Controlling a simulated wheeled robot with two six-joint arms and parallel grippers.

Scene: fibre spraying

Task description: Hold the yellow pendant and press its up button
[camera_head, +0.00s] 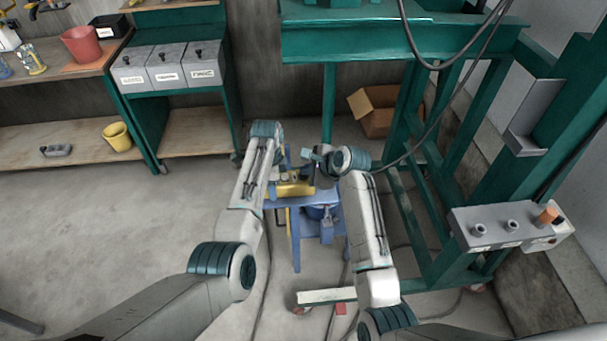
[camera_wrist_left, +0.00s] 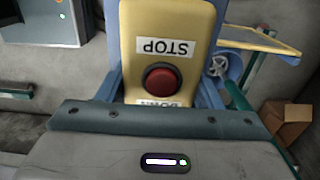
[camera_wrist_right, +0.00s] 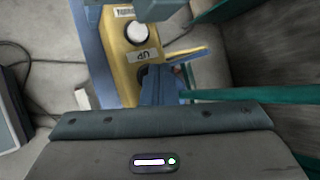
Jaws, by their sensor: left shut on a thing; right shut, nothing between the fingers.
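The yellow pendant (camera_head: 292,190) lies over a blue stand in the head view. In the left wrist view its yellow face (camera_wrist_left: 190,20) shows a red STOP button (camera_wrist_left: 162,80) and part of a DOWN label; my left gripper (camera_wrist_left: 160,90) is shut on it, with blue fingers on both sides. In the right wrist view the pendant (camera_wrist_right: 122,72) shows a white round button (camera_wrist_right: 136,33) and an UP label (camera_wrist_right: 142,56). My right gripper (camera_wrist_right: 162,84) is shut and empty, its fingertips beside the UP label, partly hiding a dark round part. I cannot tell whether they touch it.
The blue stand (camera_head: 298,240) is under the pendant. A green frame (camera_head: 400,40) with hanging cables stands to the right, with a grey control box (camera_head: 490,215). A cardboard box (camera_head: 375,118) is behind. Shelves with a red bucket (camera_head: 82,46) are at left; the left floor is clear.

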